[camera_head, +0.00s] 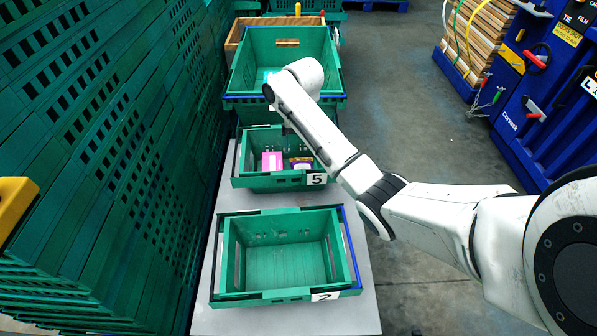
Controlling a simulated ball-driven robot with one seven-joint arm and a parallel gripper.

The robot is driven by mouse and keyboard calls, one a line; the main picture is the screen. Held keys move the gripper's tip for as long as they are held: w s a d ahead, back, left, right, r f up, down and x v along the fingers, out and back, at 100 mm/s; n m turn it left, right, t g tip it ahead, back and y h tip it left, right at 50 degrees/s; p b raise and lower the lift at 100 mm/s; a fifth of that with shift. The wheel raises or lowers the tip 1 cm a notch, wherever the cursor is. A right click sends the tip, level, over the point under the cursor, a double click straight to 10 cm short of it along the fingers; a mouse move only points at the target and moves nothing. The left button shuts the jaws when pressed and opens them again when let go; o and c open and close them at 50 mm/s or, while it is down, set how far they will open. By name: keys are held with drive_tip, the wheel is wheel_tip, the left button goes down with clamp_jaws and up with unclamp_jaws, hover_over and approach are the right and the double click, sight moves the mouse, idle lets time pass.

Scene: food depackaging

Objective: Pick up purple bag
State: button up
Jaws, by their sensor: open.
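A purple bag (301,165) with a yellowish top part lies in the right half of the green crate marked 5 (250,181). My arm partly covers the right side of this crate. A pink package (272,161) lies in the same crate, left of the purple bag. My gripper (287,130) shows as a small dark shape below the white wrist, over the back part of the crate. It is open and holds nothing that I can see. It appears above and apart from the bag, but its fingers are mostly hidden.
An empty green crate marked 2 (227,293) stands in front on the grey table (206,320). A larger green crate (241,72) stands behind. Tall stacks of green crates (90,150) wall off the left. A blue machine (513,115) stands at right; grey floor lies between.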

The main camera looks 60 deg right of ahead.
sight(302, 165)
wheel_tip(302, 165, down, 9)
drive_tip(key=shift+r, duration=0.1)
idle(0.4)
drive_tip(key=c, duration=0.7)
